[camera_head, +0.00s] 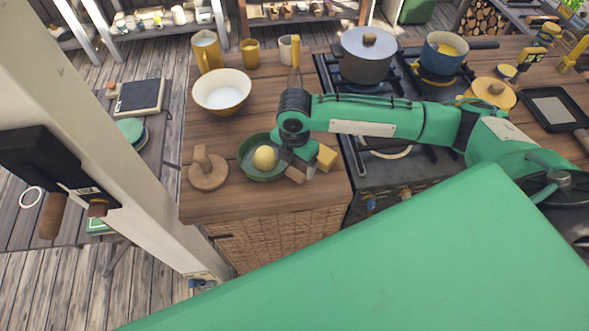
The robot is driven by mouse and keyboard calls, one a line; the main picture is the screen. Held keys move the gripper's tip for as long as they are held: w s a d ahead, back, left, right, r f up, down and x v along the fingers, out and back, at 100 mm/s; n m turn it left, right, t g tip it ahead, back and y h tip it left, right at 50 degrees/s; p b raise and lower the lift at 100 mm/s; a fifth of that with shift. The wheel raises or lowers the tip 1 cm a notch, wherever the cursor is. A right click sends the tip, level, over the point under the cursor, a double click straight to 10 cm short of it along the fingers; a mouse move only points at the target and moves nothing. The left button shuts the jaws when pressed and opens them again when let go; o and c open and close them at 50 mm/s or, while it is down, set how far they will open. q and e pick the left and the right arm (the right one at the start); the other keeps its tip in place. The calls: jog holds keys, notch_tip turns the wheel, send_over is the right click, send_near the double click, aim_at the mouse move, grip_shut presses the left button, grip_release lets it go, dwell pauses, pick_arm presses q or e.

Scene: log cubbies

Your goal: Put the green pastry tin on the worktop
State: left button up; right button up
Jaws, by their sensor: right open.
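The green pastry tin (247,169) is a shallow round green dish on the wooden worktop (230,207), left of the stove. A pale yellow ball (265,157) sits in it. My right gripper (299,167) is open at the tin's right rim, pointing down. The hand hides part of that rim, so I cannot tell whether a finger touches it. A small yellow block (326,158) shows just right of the hand. My left gripper is not in view.
A wooden press-like piece (208,172) stands close left of the tin. Behind are a cream bowl (221,91), a yellow jug (207,54) and mugs. The stove (375,172) with pots is on the right. A white post (150,170) rises at the left. The worktop's front strip is bare.

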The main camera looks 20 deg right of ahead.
notch_tip(320, 180, up, 8)
jog(key=b, duration=0.1)
jog(key=shift+b, duration=0.4)
